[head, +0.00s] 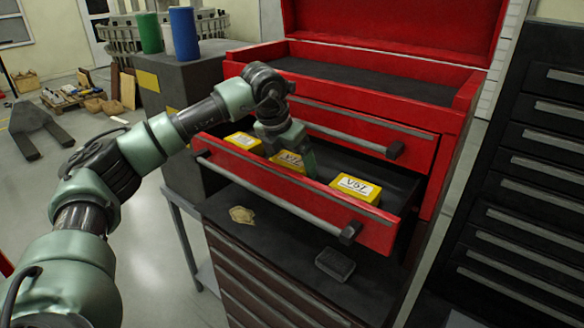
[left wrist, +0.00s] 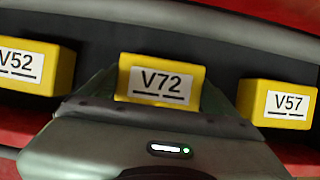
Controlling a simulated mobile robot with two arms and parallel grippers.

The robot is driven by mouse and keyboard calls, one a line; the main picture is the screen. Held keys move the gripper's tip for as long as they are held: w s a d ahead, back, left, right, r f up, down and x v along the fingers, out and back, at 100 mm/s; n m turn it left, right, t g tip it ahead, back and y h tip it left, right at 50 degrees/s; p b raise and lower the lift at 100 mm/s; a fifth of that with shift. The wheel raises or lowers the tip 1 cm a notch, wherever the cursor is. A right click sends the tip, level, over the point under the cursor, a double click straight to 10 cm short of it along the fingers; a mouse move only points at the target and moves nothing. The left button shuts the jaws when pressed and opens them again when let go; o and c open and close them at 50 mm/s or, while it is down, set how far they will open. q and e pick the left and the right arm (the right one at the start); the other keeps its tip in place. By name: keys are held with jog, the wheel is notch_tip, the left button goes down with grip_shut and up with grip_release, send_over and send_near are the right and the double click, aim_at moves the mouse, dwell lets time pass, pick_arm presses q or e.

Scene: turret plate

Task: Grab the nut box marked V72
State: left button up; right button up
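Yellow nut boxes sit in a row in the open red drawer (head: 270,187). The box marked V72 (head: 287,161) is the middle one; its label faces the camera in the left wrist view (left wrist: 161,82). My left gripper (head: 294,158) reaches down into the drawer at this box. Its fingers (left wrist: 160,95) lie one on each side of the box, and look open; contact cannot be made out. The arm hides part of the box in the head view. My right gripper is not in view.
Box V52 (left wrist: 35,66) stands to the left and box V57 (left wrist: 278,104) to the right; V57 is also in the head view (head: 356,187). The cabinet top below the drawer holds a tan piece (head: 242,215) and a dark block (head: 335,264). The red lid stands open.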

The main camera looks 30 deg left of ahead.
pick_arm(q)
jog(key=shift+c, duration=1.4)
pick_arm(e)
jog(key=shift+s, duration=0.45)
pick_arm(q)
jog(key=shift+w+r, duration=0.1)
